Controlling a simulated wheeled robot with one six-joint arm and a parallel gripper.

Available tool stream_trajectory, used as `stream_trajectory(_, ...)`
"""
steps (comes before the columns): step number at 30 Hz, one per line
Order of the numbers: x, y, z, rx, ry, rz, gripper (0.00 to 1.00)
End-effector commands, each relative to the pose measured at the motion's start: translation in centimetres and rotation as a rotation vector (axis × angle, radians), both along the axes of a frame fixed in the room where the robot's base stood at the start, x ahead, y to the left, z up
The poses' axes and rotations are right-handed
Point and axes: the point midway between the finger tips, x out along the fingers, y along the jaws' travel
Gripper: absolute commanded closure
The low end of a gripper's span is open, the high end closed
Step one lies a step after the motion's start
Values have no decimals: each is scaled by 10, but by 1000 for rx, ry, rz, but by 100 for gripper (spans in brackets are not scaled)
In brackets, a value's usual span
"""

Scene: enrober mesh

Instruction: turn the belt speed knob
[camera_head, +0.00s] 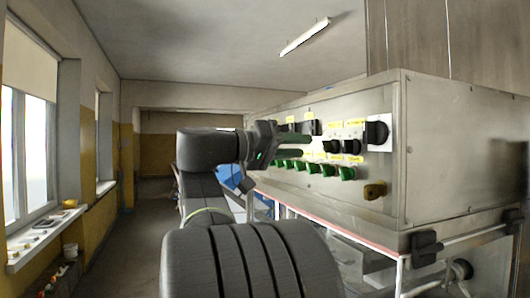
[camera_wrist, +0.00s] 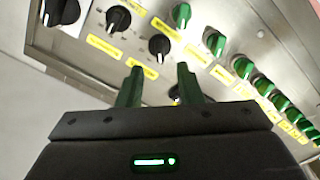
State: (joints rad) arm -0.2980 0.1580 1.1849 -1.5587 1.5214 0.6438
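A metal control panel (camera_head: 400,100) carries black and green knobs with yellow labels too small to read, so I cannot tell which is the belt speed knob. In the wrist view a small black knob (camera_wrist: 159,45) lies just beyond my gripper (camera_wrist: 160,68), roughly in line with the gap. Another black knob (camera_wrist: 118,18) is up and left of it. A dark knob (camera_wrist: 175,92) is partly hidden by the right finger. My gripper's green fingers are apart with nothing between them; in the head view my gripper (camera_head: 307,146) is in front of the panel.
A large black rotary switch (camera_head: 378,132) and a yellow-brown knob (camera_head: 374,190) are at the panel's right. A row of green knobs (camera_head: 328,170) runs below the black ones, close to my gripper. Windows (camera_head: 35,150) line the left wall; the aisle between is clear.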

Motion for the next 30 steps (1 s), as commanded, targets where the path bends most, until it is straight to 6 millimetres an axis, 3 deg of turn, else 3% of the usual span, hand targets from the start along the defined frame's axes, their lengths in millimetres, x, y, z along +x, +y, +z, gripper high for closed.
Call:
stream_trajectory(6, -13, 40, -2, 0, 0, 4, 67)
stream_trajectory(13, -24, 68, -1, -1, -2, 3, 67)
stream_trajectory(30, -28, 76, 0, -1, 0, -1, 67)
